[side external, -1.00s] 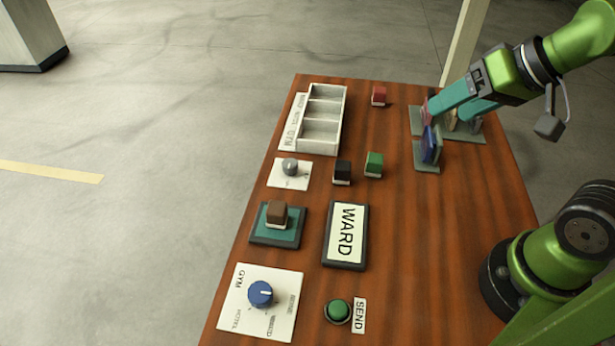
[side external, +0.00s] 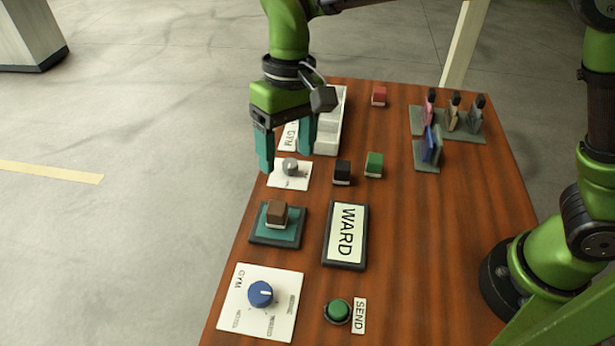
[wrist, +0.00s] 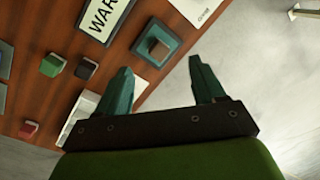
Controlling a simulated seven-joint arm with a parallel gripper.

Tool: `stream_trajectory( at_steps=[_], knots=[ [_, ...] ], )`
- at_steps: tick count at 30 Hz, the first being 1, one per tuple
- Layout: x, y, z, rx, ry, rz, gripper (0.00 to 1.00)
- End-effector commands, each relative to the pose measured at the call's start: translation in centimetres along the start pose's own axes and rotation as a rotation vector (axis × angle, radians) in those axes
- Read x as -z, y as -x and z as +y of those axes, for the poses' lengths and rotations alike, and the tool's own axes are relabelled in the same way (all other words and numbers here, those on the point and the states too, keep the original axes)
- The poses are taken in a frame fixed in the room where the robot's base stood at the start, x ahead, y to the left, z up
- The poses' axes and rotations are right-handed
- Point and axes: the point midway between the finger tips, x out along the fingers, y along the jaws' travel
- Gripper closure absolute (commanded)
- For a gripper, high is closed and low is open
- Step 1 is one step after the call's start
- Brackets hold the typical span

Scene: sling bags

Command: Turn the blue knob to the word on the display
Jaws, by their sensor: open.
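The blue knob (side external: 260,294) sits on a white dial plate (side external: 283,324) at the near left of the table. Its white pointer mark faces the far side of the plate, between printed words; GYM is at the upper left, and the other words are small and hard to read. The display (side external: 345,235) reads WARD. My gripper (side external: 284,163) is open and empty, above the table's left edge, near the small grey knob and away from the blue knob. Its teal fingers also show in the wrist view (wrist: 162,82).
A grey knob (side external: 290,166) sits on a small white plate. A brown block (side external: 277,214) rests on a teal pad. Black (side external: 342,172), green (side external: 374,164) and red (side external: 379,96) blocks stand beyond. A white tray (side external: 331,143) lies behind my gripper.

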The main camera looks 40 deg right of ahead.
Motion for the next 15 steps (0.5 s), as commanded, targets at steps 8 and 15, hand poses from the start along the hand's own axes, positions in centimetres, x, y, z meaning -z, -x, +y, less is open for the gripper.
stream_trajectory(
  at_steps=[8,15],
  knots=[
    [0.5,-6.2,-9.8,-0.123,0.004,-0.217,0.31],
    [-0.3,-3.6,-12.2,-0.116,-0.088,-0.276,0.31]
  ],
)
